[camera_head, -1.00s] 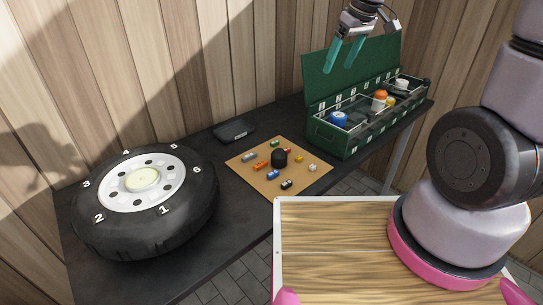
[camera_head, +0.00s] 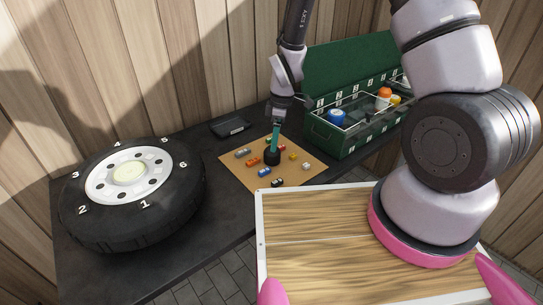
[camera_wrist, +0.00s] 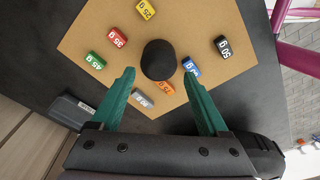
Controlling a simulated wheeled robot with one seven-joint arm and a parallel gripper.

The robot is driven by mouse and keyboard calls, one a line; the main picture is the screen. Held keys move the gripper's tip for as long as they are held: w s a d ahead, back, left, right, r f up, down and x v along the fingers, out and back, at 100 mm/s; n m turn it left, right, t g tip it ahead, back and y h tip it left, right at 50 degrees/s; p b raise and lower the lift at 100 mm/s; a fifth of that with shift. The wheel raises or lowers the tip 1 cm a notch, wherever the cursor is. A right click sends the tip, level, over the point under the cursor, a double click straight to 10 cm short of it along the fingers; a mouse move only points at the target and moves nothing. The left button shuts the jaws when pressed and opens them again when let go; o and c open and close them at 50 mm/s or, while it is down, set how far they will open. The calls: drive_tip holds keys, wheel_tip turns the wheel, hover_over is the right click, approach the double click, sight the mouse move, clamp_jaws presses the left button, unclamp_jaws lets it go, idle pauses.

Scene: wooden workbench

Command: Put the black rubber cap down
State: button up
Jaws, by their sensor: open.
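The black rubber cap (camera_head: 272,158) stands on the tan board (camera_head: 237,175) among small coloured weights. In the wrist view the cap (camera_wrist: 158,60) shows its rounded dark top. My gripper (camera_head: 275,138) is above the cap in the head view, its teal fingers pointing down. In the wrist view my gripper (camera_wrist: 160,85) is open, with one finger on each side and the cap just beyond and between the fingertips. I see no finger closed on the cap. Whether a fingertip touches it, I cannot tell.
A wheel (camera_head: 75,222) lies left, a dark tray (camera_head: 230,127) behind, and a green toolbox (camera_head: 340,143) with containers right.

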sight(272, 155)
drive_tip(key=shift+w+a+f, duration=0.1)
drive_tip(key=shift+a+f, duration=0.05)
drive_tip(key=shift+f, duration=0.85)
drive_tip(key=shift+a+f, duration=0.2)
drive_tip(key=shift+f, duration=0.75)
drive_tip(key=shift+w+a+f, duration=0.1)
drive_tip(key=shift+a+f, duration=0.05)
drive_tip(key=shift+f, duration=0.85)
drive_tip(key=c, duration=1.1)
